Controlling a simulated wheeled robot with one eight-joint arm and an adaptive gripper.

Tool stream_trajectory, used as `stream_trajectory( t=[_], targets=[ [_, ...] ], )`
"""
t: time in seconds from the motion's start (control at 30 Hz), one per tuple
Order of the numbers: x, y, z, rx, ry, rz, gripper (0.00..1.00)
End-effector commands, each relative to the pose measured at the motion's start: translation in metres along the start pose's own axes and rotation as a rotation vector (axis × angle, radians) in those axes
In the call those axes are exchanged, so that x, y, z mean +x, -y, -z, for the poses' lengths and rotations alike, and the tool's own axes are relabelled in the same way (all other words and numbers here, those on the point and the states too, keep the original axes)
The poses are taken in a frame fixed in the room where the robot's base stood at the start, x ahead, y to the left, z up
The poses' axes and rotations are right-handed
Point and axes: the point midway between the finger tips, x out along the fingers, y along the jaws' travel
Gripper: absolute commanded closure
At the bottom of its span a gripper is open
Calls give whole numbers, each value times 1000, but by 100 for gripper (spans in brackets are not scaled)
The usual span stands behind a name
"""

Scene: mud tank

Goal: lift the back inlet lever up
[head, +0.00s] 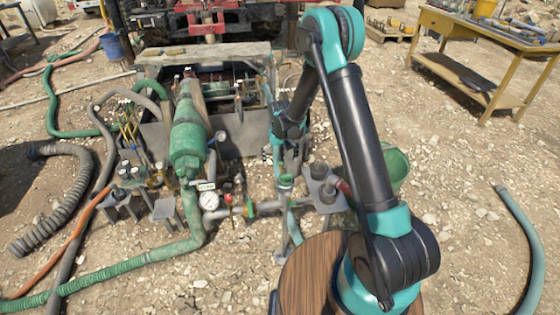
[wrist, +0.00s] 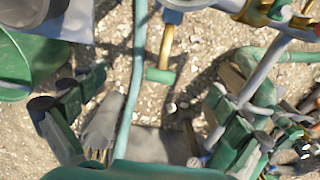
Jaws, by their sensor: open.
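In the wrist view, a lever with a yellow stem and a short green crossbar (wrist: 160,75) hangs from a pipe fitting at the top. It lies between and beyond my spread fingers, and I see no contact. I take it for the back inlet lever, but cannot be sure. My gripper (wrist: 152,108) is open, with one finger at left and one at right and nothing held. In the head view my gripper (head: 288,165) points down by the pipework, right of the green pump cylinder (head: 188,140). My wrist and arm hide part of the fittings there.
A blue-green hose (wrist: 138,60) runs between my fingers in the wrist view. Pipes with a pressure gauge (head: 209,201) stand left of my gripper. A green bucket (head: 395,168) stands behind my arm. A yellow workbench (head: 485,50) is at back right; the gravel at right is mostly free.

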Motion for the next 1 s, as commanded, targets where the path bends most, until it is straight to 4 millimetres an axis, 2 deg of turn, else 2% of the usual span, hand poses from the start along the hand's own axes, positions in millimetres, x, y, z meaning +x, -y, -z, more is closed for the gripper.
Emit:
stream_trajectory(
  t=[0.27, 1.0],
  targets=[
    [-7, 0, 0, 0, 0, 0, 0],
    [-73, 0, 0, 0, 0, 0, 0]
  ],
)
